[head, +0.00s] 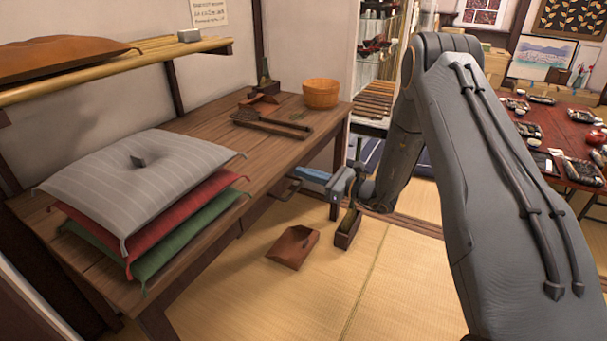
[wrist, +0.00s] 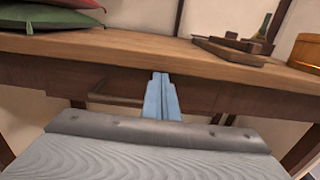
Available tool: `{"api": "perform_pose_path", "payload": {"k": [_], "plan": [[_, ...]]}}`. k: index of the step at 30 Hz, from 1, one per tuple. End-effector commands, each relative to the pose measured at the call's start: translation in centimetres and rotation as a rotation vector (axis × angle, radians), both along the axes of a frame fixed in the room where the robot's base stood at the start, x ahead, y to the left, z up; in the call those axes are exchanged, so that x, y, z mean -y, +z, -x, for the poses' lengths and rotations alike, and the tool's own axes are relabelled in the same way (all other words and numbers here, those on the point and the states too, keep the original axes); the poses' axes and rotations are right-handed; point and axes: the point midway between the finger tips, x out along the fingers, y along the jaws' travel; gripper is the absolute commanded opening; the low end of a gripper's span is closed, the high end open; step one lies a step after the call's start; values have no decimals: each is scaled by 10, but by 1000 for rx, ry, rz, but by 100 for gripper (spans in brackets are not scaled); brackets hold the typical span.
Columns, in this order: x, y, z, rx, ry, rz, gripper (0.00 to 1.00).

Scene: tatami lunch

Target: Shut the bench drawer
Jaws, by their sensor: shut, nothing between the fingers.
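The wooden bench (head: 200,160) runs along the left wall in the head view. Its drawer front (wrist: 205,90) shows below the bench top in the wrist view, with a bar handle (wrist: 115,100) sticking out. The handle also shows under the bench edge in the head view (head: 287,190). My gripper (wrist: 160,78) has its blue fingers together and empty, pointing at the drawer front just right of the handle. In the head view my gripper (head: 300,173) is at the bench's front edge. I cannot tell whether the fingertips touch the front or how far the drawer stands out.
Several cushions (head: 140,180) are stacked on the bench's near end. A wooden bucket (head: 321,93) and a tray (head: 270,124) sit at its far end. A brown dustpan-like piece (head: 293,247) lies on the tatami below. A red table (head: 560,130) stands at right.

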Motion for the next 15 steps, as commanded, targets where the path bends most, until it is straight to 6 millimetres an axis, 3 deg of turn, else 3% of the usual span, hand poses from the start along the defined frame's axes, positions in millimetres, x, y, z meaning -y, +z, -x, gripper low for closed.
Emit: {"api": "perform_pose_path", "payload": {"k": [7,15], "plan": [[30,1,16,-1,2,0,0],[81,0,48,-1,0,0,0]]}}
